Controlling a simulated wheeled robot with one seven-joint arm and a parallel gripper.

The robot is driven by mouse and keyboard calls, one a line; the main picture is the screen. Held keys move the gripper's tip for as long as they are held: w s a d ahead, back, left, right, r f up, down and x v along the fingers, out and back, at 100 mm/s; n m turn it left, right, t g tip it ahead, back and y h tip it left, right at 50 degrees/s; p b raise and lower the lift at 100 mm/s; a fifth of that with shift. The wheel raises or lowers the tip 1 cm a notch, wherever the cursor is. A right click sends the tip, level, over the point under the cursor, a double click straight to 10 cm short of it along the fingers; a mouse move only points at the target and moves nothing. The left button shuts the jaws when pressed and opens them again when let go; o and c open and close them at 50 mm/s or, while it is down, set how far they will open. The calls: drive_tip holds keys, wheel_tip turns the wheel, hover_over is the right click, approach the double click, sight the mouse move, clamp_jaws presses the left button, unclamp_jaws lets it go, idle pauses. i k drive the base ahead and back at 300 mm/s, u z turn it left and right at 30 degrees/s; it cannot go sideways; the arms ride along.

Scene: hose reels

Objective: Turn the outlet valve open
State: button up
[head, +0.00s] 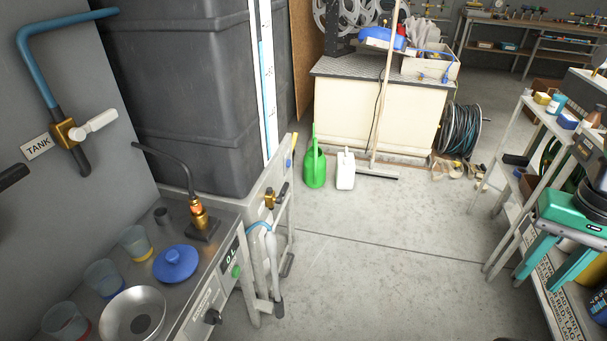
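The lever sticks out to the right, roughly across the pipe. A second, small brass valve (270,199) with a dark handle is on the frame below the dark tank (190,95), above a pale hose (270,250). Neither valve has a readable "outlet" mark, so I cannot tell which is the outlet valve. My gripper is not in view.
The left counter (200,262) holds a brass fitting with a curved spout (197,208), a blue lid (175,263), a metal bowl (133,314) and cups. A broom (384,100), green watering can (315,167) and right-hand shelf (525,235) stand around clear floor (390,250).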

sight(279, 199)
drive_tip(key=i, duration=0.85)
drive_tip(key=u, duration=0.15)
